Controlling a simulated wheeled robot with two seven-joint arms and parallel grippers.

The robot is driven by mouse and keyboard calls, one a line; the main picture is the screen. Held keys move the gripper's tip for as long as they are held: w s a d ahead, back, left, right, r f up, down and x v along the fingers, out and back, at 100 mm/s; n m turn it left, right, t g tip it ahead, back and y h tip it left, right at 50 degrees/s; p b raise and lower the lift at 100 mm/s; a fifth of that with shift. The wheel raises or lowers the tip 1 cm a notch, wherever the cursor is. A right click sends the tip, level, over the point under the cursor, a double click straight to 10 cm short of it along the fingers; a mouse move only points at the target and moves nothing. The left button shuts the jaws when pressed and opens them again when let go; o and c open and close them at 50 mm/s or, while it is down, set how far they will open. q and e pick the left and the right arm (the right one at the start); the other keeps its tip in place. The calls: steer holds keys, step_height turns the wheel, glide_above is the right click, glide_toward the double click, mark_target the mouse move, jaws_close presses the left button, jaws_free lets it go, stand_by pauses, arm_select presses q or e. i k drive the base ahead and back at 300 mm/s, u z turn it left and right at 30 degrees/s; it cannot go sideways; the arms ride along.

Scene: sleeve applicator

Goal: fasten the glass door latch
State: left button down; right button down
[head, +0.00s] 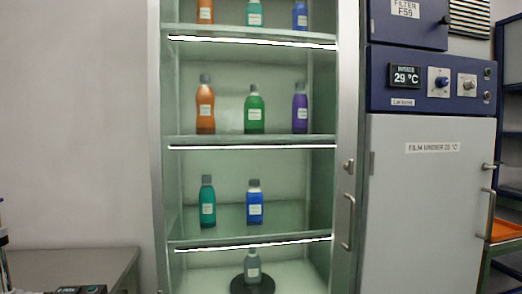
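The tall glass-fronted cabinet (158,150) stands in the middle of the head view, with a pale metal frame. A small metal latch or lock fitting (349,165) sits on its right frame, above a vertical metal handle (348,222). The latch is too small to tell whether it is fastened. The door looks in line with the frame, but I cannot tell if it is fully shut. Neither of my grippers shows in the head view.
Lit shelves in the cabinet hold several coloured bottles, and a grey-capped bottle (252,268) stands on a dark round base (252,286). A grey and blue oven-like unit (425,215) stands close on the right. A grey bench (75,264) is at lower left; an orange tray (505,231) is at far right.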

mark_target(348, 165)
steer(key=k, duration=0.65)
steer(key=z, duration=0.8)
steer(key=i, duration=1.6)
steer(key=u, duration=0.55)
